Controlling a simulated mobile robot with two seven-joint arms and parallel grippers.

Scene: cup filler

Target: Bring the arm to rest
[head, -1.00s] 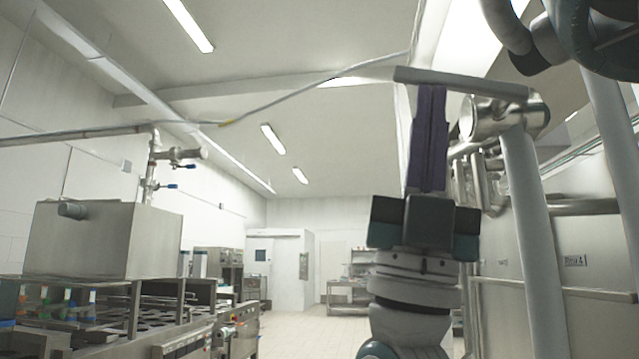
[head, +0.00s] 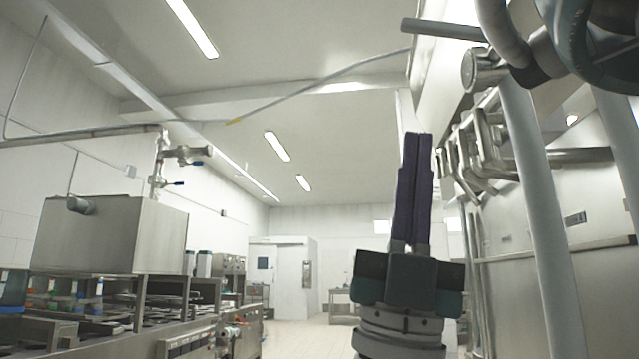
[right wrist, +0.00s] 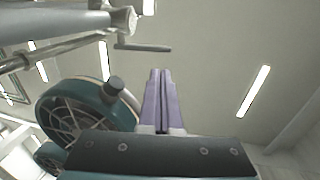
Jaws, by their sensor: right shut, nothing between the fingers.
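My right gripper (head: 418,136) points upward in the head view, right of the middle. Its two purple fingers lie together with nothing between them. In the right wrist view the same shut gripper (right wrist: 160,72) points up toward the ceiling, and no object touches its fingertips. My left gripper is in neither view.
A grey bar handle (head: 440,28) and steel pipes (head: 470,160) are near the gripper's upper right. The bar also shows in the right wrist view (right wrist: 145,47). A steel tank (head: 110,235) stands on the filling machine (head: 185,345) at left. The middle air is clear.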

